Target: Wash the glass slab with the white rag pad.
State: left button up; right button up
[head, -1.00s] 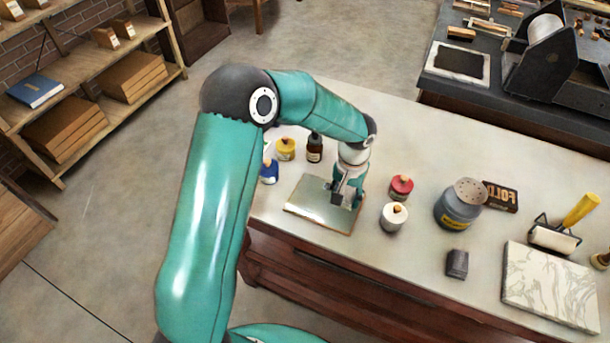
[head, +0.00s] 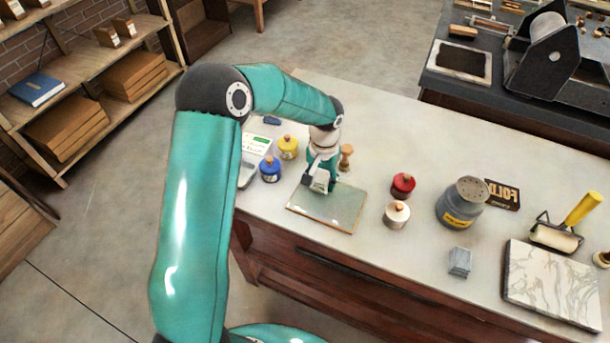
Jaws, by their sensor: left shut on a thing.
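The glass slab (head: 342,212) lies flat near the front edge of the pale table, left of the middle of the view. My left gripper (head: 319,184) is over the slab's far left part, pointing down. It is shut on a small whitish thing that looks like the white rag pad, mostly hidden by the fingers. I cannot tell whether the pad touches the glass. My right gripper is not in view.
Blue (head: 270,169) and yellow (head: 287,147) jars stand left of the slab. Red (head: 402,186) and white (head: 396,214) jars stand right of it. A wooden-handled thing (head: 346,157) is just behind. A grey can (head: 461,203) and marble slab (head: 553,284) are further right.

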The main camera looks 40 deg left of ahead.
pick_arm(q)
jog(key=shift+s+a, duration=0.25)
jog(key=shift+a, duration=0.6)
jog(key=shift+a+r+p, duration=0.2)
jog(key=shift+r+p, duration=0.1)
jog(key=shift+r, duration=0.8)
jog(key=shift+d+r+p, duration=0.1)
jog(key=shift+r+p, duration=1.9)
jog(key=shift+r, duration=0.9)
jog(key=shift+d, duration=0.1)
